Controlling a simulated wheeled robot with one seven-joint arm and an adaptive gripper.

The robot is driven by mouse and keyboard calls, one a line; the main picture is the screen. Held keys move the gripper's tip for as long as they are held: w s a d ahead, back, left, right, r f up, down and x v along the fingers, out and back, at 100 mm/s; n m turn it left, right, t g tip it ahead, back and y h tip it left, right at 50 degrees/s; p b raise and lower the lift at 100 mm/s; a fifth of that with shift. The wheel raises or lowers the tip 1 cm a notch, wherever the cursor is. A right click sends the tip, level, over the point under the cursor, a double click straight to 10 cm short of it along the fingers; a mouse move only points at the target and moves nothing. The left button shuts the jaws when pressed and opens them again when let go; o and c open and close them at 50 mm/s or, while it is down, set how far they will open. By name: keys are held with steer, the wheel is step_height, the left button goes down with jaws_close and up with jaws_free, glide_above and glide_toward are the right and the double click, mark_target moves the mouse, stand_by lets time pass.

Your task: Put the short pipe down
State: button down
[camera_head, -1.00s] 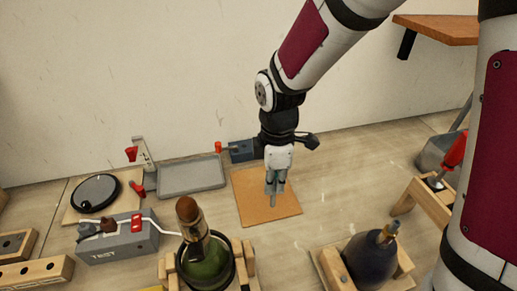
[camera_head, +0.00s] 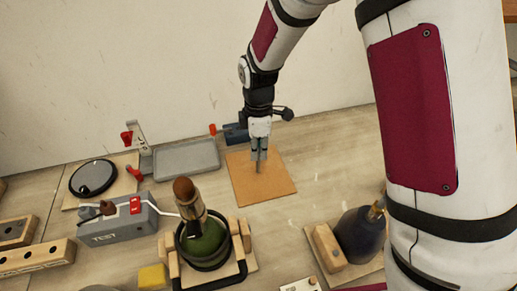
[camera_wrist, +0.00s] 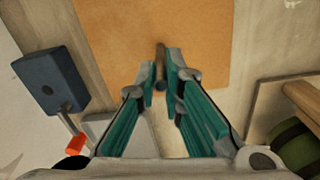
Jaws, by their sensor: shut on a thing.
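The short pipe (camera_wrist: 160,64) is a small dark grey tube between my fingertips in the wrist view. My gripper (camera_wrist: 161,84) is shut on it. In the head view my gripper (camera_head: 259,158) points down over the orange-brown square mat (camera_head: 279,188), and the pipe's lower end (camera_head: 260,168) shows just below the fingers. The mat (camera_wrist: 205,35) also fills the upper middle of the wrist view. I cannot tell whether the pipe touches the mat.
A grey tray (camera_head: 186,157) and a blue vise-like block (camera_head: 236,133) stand behind the mat on the left. A green bottle (camera_head: 205,245) in a wooden cradle and a dark bottle (camera_head: 358,235) stand in front. A grey test box (camera_head: 118,222) is at left. Most of the mat is bare.

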steer(key=shift+f, duration=0.15)
steer(key=c, duration=1.7)
jaws_free()
step_height(320, 180, up, 12)
steer(key=b, duration=0.1)
steer(key=shift+r, duration=0.2)
steer(key=s+d+r+m+t, duration=0.2)
steer(key=s+d+r+m, duration=0.6)
steer(key=s+d+r, duration=0.15)
steer(key=s+d+m+t, duration=0.1)
steer(key=s+d+m, duration=0.1)
steer(key=s+m, duration=0.3)
steer(key=s+d+r+m+t, duration=0.1)
steer(key=s+d+m+t, duration=0.1)
steer(key=s+m, duration=0.3)
steer(key=shift+s+d+r, duration=0.25)
steer(key=shift+s+d, duration=0.25)
steer(key=shift+s, duration=1.35)
